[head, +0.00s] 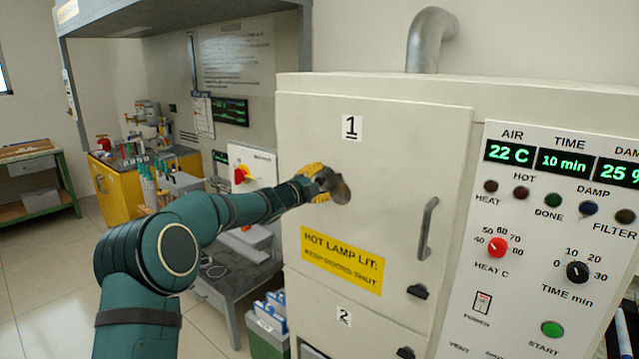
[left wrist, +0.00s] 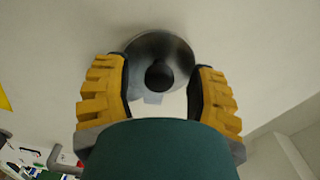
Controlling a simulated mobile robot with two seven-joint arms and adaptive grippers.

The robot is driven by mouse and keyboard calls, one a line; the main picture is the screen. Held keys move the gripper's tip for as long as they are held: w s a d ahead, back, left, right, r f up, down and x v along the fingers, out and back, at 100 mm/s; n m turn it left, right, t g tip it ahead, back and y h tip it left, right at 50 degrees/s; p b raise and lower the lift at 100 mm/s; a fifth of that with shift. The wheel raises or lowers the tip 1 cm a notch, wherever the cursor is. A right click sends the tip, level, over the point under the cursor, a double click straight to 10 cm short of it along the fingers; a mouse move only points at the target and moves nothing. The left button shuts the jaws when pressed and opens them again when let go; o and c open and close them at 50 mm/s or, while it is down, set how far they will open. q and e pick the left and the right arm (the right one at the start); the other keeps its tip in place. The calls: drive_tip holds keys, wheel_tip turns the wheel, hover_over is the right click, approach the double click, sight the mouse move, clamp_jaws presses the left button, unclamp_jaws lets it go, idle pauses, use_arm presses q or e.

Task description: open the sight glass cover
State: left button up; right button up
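The sight glass cover (head: 342,193) is a round grey metal disc on the upper cabinet door marked 1. It also shows in the left wrist view (left wrist: 178,51), with a dark round knob (left wrist: 159,75) at its middle. My left gripper (head: 325,181) is at the disc, and its fingers hide part of it in the head view. In the left wrist view its yellow-padded fingers are spread on either side of the knob, with gaps to it. A pale patch shows below the knob; I cannot tell what it is. My right gripper is out of view.
The upper door (head: 400,150) has a vertical handle (head: 428,228) right of the cover and a yellow hot-lamp label (head: 341,260) below it. A control panel (head: 560,220) stands at the right. A grey table (head: 240,285) and a green crate (head: 266,335) stand left of the cabinet.

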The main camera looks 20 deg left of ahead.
use_arm(q)
drive_tip(key=v, duration=1.2)
idle(0.5)
drive_tip(key=s+d+f+n+g+y, duration=0.15)
drive_tip(key=s+d+f+n, duration=0.3)
drive_tip(key=f, duration=0.55)
drive_tip(key=s+d+f+n+g, duration=0.3)
drive_tip(key=d+f+n, duration=0.15)
drive_tip(key=f, duration=0.65)
drive_tip(key=s+d+f+n+g, duration=0.3)
drive_tip(key=d+f+n, duration=0.15)
drive_tip(key=f, duration=0.55)
drive_tip(key=s+d+f+n+g, duration=0.3)
drive_tip(key=s+f, duration=0.4)
drive_tip(key=s, duration=0.5)
drive_tip(key=s+d+f+n+g, duration=0.3)
drive_tip(key=s+f, duration=0.4)
drive_tip(key=s, duration=0.6)
drive_tip(key=shift+d+g+y, duration=0.45)
drive_tip(key=shift+d+g, duration=0.4)
drive_tip(key=shift+g, duration=0.1)
